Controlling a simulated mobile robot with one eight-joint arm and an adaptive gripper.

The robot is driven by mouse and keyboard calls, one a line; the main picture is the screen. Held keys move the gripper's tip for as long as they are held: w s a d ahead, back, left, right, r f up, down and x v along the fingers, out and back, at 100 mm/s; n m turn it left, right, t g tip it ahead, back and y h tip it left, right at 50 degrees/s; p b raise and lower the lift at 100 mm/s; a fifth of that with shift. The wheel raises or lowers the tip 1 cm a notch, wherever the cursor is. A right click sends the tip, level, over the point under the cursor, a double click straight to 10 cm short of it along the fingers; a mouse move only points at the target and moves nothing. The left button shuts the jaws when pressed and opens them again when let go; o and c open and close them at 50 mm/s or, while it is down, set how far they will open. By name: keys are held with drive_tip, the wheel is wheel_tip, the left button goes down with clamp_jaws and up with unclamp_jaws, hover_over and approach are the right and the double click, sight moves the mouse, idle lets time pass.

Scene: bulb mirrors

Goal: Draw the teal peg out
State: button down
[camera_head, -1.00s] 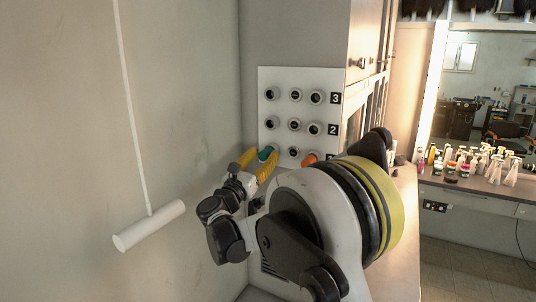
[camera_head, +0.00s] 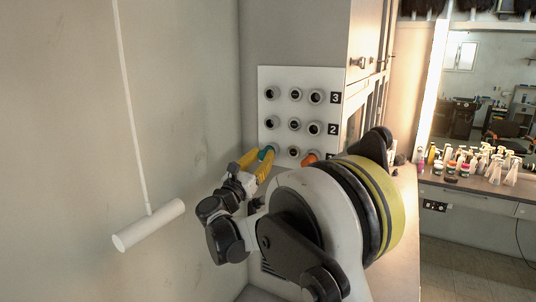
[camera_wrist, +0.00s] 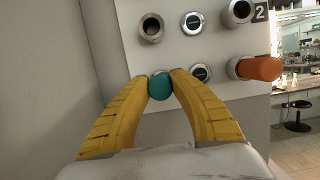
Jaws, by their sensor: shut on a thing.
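The teal peg (camera_wrist: 160,87) is between my two yellow fingertips in the wrist view, at the lower left socket of the white panel (camera_wrist: 185,50). My gripper (camera_wrist: 161,80) is shut on it. In the head view the peg (camera_head: 265,153) shows as a small teal patch between the fingers of my gripper (camera_head: 260,157), in front of the panel's bottom row. The fingers and the peg's own end hide its socket, so I cannot tell how deep it sits.
An orange peg (camera_wrist: 258,68) sticks out of the bottom row's right socket. Several sockets above show no pegs. A white hanging cylinder (camera_head: 148,225) is at the left. A counter with bottles (camera_head: 480,165) stands at the right.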

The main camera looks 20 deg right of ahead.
drive_tip(key=shift+s+a, duration=0.2)
drive_tip(key=s+a+b, duration=0.1)
drive_tip(key=s+a, duration=0.6)
idle(1.0)
drive_tip(key=shift+r, duration=0.1)
